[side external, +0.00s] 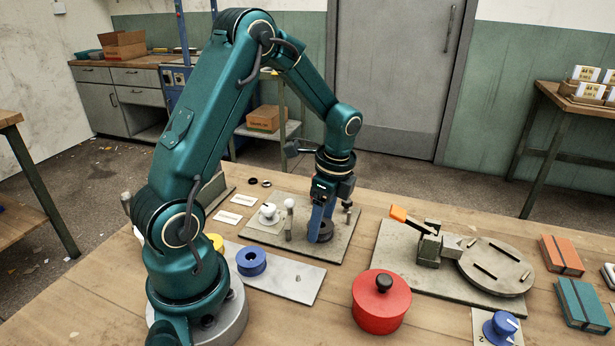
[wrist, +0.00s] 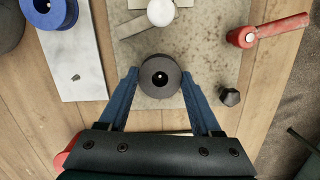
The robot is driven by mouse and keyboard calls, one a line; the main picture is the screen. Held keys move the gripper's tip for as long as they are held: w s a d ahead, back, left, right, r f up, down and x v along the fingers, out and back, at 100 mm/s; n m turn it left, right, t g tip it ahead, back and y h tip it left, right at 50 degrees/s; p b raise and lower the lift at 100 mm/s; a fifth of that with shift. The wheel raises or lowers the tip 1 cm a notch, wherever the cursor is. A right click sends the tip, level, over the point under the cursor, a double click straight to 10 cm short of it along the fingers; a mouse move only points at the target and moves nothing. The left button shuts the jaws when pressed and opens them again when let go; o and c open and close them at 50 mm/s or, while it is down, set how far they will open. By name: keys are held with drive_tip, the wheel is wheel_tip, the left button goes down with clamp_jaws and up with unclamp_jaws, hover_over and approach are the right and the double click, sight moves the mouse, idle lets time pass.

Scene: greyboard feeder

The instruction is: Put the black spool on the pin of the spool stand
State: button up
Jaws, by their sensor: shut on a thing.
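The black spool (wrist: 149,82) is between the two blue fingers of my gripper (wrist: 160,78) in the wrist view, and the jaws are shut on it. A small pale spot shows inside its dark hole; it may be a pin tip, but I cannot tell. In the side external view my gripper (side external: 319,232) points down and holds the black spool (side external: 326,236) low over the grey board (side external: 346,227). I cannot tell whether the spool touches the board. I cannot make out the spool stand separately; part of the area is hidden by the fingers and spool.
A blue spool (side external: 251,262) sits on a pale plate (side external: 300,285) at front left. A red pot (side external: 381,305) is at front right. A black knob (wrist: 229,97) is close right.

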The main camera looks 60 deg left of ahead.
sight(326, 227)
drive_tip(key=o, duration=1.4)
drive_tip(key=shift+w+d+r, duration=0.15)
drive_tip(key=shift+d+r, duration=0.05)
drive_tip(key=shift+r, duration=1.1)
drive_tip(key=shift+w+d+r, duration=0.1)
drive_tip(key=shift+d+r, duration=0.05)
drive_tip(key=shift+r, duration=1.1)
drive_tip(key=s+d+r+t, duration=0.2)
drive_tip(key=d+r+t, duration=0.2)
drive_tip(key=d+r, duration=0.4)
drive_tip(key=s+d+r+n+t+h, duration=0.1)
drive_tip(key=s+d+n, duration=0.3)
drive_tip(key=s+n, duration=0.4)
drive_tip(key=n+t, duration=0.1)
drive_tip(key=n, duration=0.1)
drive_tip(key=shift+n+t, duration=0.3)
drive_tip(key=shift+t, duration=0.1)
